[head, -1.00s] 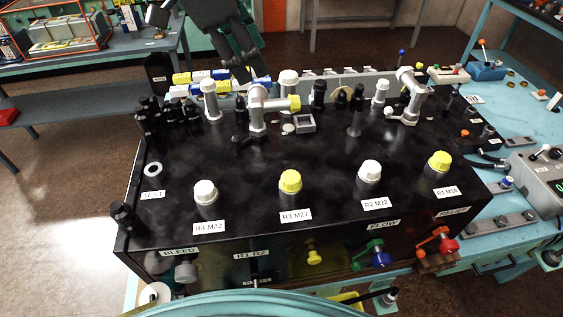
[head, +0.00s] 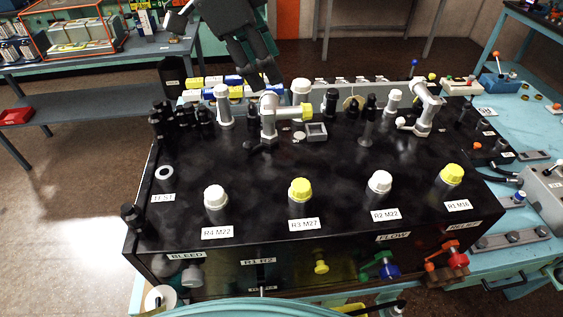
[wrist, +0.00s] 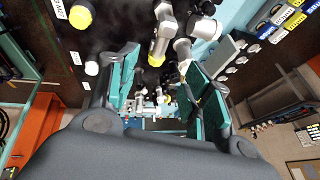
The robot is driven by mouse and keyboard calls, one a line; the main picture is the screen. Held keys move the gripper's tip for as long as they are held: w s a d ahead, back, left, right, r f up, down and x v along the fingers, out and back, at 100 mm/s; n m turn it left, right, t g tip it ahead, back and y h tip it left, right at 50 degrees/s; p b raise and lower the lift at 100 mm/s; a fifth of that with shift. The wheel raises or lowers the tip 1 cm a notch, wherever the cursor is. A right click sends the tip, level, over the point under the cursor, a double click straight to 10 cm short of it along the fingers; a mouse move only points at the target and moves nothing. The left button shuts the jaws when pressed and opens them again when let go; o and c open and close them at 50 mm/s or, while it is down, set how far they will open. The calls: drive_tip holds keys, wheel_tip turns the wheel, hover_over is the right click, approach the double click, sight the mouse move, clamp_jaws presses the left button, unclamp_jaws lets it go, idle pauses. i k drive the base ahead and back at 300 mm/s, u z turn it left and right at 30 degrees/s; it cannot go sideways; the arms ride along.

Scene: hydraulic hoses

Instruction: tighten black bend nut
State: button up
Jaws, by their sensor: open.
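My gripper (head: 264,76) is dark grey and hangs above the back edge of the black hose bench. In the wrist view its teal-padded fingers (wrist: 162,100) are apart with nothing held between them. A grey bend fitting (head: 269,118) with a yellow nut (head: 306,112) stands below and in front of it in the head view. A second grey bend fitting (head: 424,112) stands further right. Black fittings (head: 190,122) cluster at the back left, and several more stand near the bends. I cannot tell which of these carries the black bend nut.
Capped ports in white (head: 214,197) and yellow (head: 301,189) stand along the bench front. Coloured valve handles (head: 447,255) are on the front face. A blue table (head: 520,130) with tools is at the right; a shelf (head: 90,105) is at the back left.

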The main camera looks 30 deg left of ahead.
sight(247, 145)
drive_tip(key=k, duration=2)
